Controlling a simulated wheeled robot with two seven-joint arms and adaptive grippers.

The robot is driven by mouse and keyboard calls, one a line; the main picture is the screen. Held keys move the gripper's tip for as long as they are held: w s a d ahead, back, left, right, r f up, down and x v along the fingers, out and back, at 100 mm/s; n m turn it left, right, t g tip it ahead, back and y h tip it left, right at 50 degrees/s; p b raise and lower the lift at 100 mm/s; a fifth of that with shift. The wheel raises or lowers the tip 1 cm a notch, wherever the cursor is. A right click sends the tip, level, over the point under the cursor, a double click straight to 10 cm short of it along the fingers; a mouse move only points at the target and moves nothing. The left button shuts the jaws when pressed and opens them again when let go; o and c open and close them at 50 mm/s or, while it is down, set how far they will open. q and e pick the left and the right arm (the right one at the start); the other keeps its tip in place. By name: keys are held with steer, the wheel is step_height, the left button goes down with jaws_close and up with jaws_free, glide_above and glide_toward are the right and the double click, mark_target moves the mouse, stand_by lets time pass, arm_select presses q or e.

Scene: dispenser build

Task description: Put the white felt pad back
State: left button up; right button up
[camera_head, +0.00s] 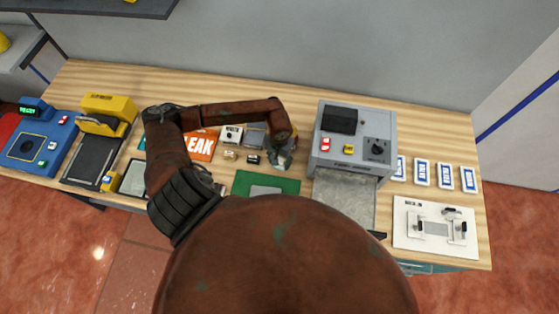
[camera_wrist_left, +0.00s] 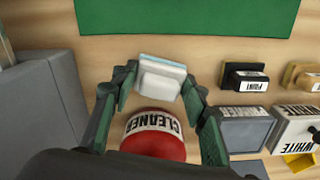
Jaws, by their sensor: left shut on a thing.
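My left gripper (camera_wrist_left: 158,82) is shut on a small white block-shaped pad (camera_wrist_left: 162,80) with a pale blue edge, which looks like the white felt pad. In the head view my left gripper (camera_head: 282,158) is over the table, just left of the grey machine; the pad cannot be made out there. The green mat (camera_wrist_left: 190,15) lies beyond the pad in the wrist view. A red container labelled CLEANER (camera_wrist_left: 158,138) is between and below the fingers. A black labelled pad (camera_wrist_left: 244,78) and a tan one (camera_wrist_left: 304,78) sit to the right. My right gripper is not in view.
The grey machine (camera_head: 383,120) stands right of my gripper. A white box labelled WHITE (camera_wrist_left: 297,126) and a grey-topped box (camera_wrist_left: 246,132) stand at right in the wrist view. An orange LEAK sign (camera_head: 202,146) lies left. Bare wood lies between mat and pads.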

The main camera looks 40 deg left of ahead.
arm_select(q)
steer(key=shift+f+b, duration=0.3)
steer(key=o, duration=1.2)
steer(key=shift+o, duration=0.8)
steer(key=o, duration=0.5)
steer(key=shift+c, duration=0.2)
steer(key=shift+r, duration=0.15)
